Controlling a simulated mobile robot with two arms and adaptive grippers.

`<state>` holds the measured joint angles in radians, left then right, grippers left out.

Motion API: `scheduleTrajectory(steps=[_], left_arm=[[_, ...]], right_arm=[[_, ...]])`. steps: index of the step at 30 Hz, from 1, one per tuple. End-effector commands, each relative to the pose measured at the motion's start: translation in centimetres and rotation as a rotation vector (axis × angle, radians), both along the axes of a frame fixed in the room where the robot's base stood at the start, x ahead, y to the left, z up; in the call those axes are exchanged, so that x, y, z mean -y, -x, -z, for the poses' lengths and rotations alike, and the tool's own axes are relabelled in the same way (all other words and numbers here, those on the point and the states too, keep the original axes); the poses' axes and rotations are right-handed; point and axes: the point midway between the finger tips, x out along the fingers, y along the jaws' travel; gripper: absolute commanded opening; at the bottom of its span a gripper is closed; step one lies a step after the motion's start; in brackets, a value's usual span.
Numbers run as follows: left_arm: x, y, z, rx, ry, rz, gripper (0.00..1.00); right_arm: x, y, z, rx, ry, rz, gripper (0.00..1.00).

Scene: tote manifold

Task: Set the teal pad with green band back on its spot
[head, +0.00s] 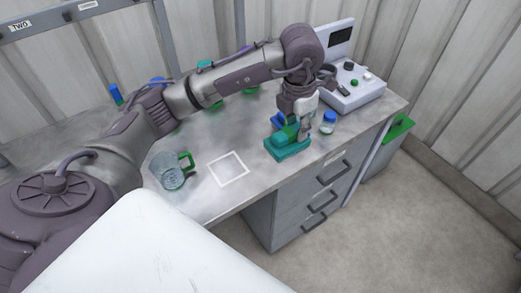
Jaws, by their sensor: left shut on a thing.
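The teal pad with green band (288,149) is at the right part of the grey table, near its front edge. My left gripper (299,132) points down at the pad and is shut on it; the fingers hide part of its top. I cannot tell whether the pad touches the table or hangs just above it. A white square outline (228,168) is marked on the tabletop to the left of the pad, and it is empty. My right gripper is not in view.
A glass mug with a green handle (171,171) stands left of the square. A small blue-lidded jar (328,124) stands just right of the gripper. A white device (353,91) is at the back right. A blue cylinder (115,95) stands back left. Drawers (317,199) are below.

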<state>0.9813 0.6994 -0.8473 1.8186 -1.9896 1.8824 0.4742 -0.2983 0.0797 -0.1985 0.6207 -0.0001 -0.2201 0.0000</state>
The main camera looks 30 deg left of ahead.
Motion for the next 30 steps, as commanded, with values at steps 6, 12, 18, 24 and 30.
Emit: scheduleTrajectory(steps=[6,12,18,24,30], left_arm=[[-0.6,-1.7,0.8,0.008,0.002,-0.536,0.0],[-1.2,-2.3,1.1,0.013,0.001,-0.762,0.0],[-4.3,-2.6,2.6,0.011,-0.003,-0.797,0.0],[-8.9,-3.3,5.4,0.01,-0.003,-0.794,0.0],[-11.9,-3.8,7.4,0.012,-0.001,-0.788,0.0]], right_arm=[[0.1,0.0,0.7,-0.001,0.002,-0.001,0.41],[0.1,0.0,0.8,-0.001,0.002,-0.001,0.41],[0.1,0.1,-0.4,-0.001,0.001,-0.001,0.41],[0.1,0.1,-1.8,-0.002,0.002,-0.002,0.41],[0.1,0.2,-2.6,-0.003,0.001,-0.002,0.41]])
